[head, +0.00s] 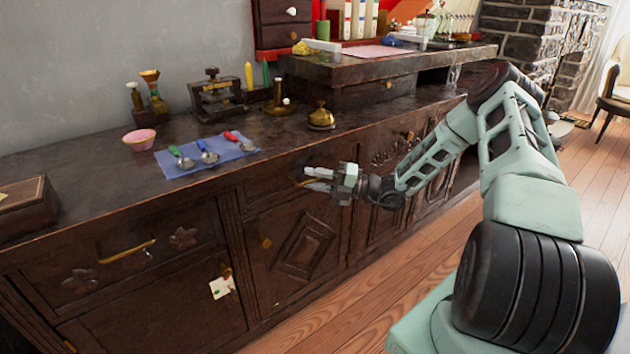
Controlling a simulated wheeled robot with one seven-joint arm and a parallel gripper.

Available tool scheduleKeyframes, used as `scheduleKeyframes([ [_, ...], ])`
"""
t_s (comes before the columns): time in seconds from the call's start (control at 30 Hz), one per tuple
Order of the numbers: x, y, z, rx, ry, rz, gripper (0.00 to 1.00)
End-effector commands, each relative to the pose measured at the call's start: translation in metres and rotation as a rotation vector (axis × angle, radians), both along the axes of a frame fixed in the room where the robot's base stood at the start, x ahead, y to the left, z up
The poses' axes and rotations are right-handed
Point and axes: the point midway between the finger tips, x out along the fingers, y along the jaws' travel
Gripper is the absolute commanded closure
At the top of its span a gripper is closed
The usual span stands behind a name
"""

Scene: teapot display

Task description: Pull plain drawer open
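The plain drawer (268,193) is a dark wooden front without carving, under the counter top and above a cupboard door with a diamond panel. It looks closed, level with the cabinet face. Its brass handle (302,183) shows partly at my fingertips. My gripper (312,179) is at this drawer front, with its two pale fingers spread apart, one above the other. The handle lies close to the fingers; whether they touch it I cannot tell. My gripper and wrist hide the right part of the drawer.
A carved drawer with a brass handle (127,251) is at left. On the counter are a blue cloth (215,167) with several spoons, a pink bowl (139,139), a brass bell (321,118) and a wooden box (25,207). The wooden floor (400,290) in front is clear.

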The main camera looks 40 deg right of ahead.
Motion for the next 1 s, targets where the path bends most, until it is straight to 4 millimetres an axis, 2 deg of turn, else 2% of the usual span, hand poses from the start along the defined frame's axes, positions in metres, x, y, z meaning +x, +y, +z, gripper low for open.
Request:
scheduleKeyframes([
  [0.13, 0.000, 0.000, 0.000, 0.000, 0.000, 0.000, 0.70],
  [0.23, 0.000, 0.000, 0.000, 0.000, 0.000, 0.000, 0.97],
  [0.27, 0.000, 0.000, 0.000, 0.000, 0.000, 0.000, 1.00],
  [0.47, -0.001, 0.000, 0.000, 0.000, 0.000, 0.000, 1.00],
  [0.63, -0.011, -0.001, 0.002, 0.001, 0.002, -0.001, 1.00],
  [0.77, -0.030, -0.001, 0.005, 0.003, 0.006, -0.001, 1.00],
  [1.0, -0.088, -0.001, 0.007, 0.003, 0.007, -0.002, 1.00],
])
